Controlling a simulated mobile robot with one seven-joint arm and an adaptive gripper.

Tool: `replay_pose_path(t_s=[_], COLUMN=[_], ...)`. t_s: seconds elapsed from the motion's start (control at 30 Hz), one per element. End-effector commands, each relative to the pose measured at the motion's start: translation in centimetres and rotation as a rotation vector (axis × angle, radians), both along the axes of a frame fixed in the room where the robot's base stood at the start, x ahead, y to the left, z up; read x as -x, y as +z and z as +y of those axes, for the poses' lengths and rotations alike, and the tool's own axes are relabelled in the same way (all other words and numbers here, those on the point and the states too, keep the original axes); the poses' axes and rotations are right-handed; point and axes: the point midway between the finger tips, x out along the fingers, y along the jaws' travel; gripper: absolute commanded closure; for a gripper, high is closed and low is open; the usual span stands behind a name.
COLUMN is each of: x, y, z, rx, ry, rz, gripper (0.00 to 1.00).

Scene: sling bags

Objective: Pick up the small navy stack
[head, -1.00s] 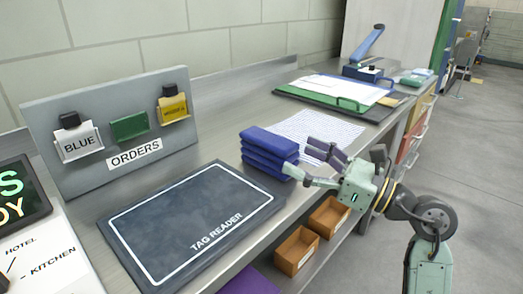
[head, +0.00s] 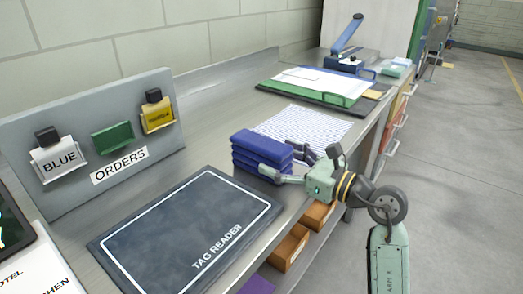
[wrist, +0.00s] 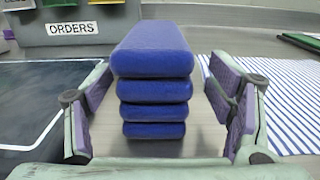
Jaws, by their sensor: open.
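The small navy stack (head: 262,152) is several folded dark blue pieces piled upright on the metal counter, between the tag reader mat and a striped sheet. In the wrist view the stack (wrist: 153,85) stands centred between my open fingers, with bare counter showing on both sides of it. My gripper (head: 290,165) is at the stack's right front side in the head view, with its fingers level with the pile. It also shows in the wrist view (wrist: 160,110), open and not closed on the stack. The far side of the stack is hidden.
The tag reader mat (head: 190,240) lies left of the stack. The striped sheet (head: 327,131) lies behind it. An orders board (head: 85,150) with tags stands at the wall. Clipboards (head: 318,84) lie farther back. Wooden bins (head: 290,250) sit below the counter edge.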

Motion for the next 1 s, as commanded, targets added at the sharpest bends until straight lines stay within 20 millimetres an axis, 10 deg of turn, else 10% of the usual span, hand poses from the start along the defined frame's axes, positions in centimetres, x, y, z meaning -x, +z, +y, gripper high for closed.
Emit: replay_pose_path(t_s=[0.5, 1.0], x=[-1.8, -1.8], y=[0.0, 0.0], z=[3.2, 3.2], rx=[-0.001, -0.001], ry=[0.001, 0.001], rz=[0.000, 0.001], gripper=[0.25, 0.58])
